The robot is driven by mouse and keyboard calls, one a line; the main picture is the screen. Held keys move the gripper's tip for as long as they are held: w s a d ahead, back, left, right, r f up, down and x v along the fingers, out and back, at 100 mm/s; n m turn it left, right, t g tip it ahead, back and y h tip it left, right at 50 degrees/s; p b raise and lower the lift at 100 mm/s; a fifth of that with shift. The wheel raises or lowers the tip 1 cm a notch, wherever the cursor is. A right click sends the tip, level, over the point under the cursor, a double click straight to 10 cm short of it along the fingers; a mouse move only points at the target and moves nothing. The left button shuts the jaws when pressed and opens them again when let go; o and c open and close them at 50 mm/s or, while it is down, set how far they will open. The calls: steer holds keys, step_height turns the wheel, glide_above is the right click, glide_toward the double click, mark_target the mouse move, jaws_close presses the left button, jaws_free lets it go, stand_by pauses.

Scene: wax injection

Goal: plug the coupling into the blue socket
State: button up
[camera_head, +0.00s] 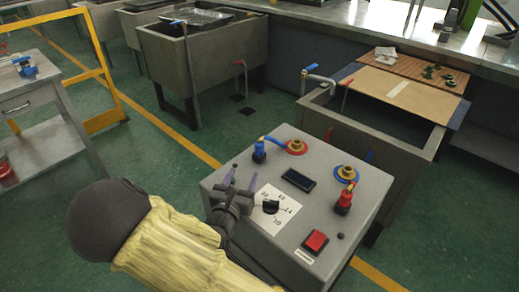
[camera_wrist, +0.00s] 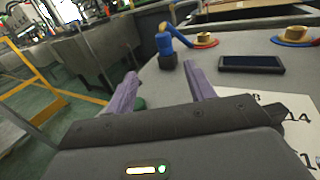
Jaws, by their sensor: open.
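The blue socket, a brass fitting on a blue ring (camera_head: 346,173), is on the right of the grey machine top in the head view. A blue coupling (camera_head: 259,152) stands upright at the far left of the top, beside the red-ringed socket (camera_head: 296,147). A red coupling (camera_head: 344,200) stands just in front of the blue socket. My gripper (camera_head: 241,180) is open and empty above the machine's left part, near the blue coupling and apart from it. In the wrist view, the blue coupling (camera_wrist: 166,52) shows just beyond the space between my purple fingers (camera_wrist: 161,72).
The machine top (camera_head: 318,208) carries a dark display (camera_head: 299,180), a black dial knob (camera_head: 271,206) and a red button (camera_head: 315,242). A tank (camera_head: 384,150) with a wooden board stands behind right. A side table (camera_head: 40,100) and yellow rail are at left.

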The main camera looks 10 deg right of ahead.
mark_target(258, 150)
steer(key=b+x, duration=0.1)
steer(key=x, duration=0.9)
steer(key=x, duration=0.2)
steer(key=b+x, duration=0.1)
steer(key=x, duration=0.2)
steer(key=shift+s+d+f, duration=0.1)
steer(key=shift+s+d, duration=0.05)
steer(key=shift+d, duration=0.3)
steer(key=c, duration=1.1)
step_height(258, 150, up, 10)
steer(key=shift+r+p, duration=0.1)
steer(key=shift+p, duration=1.1)
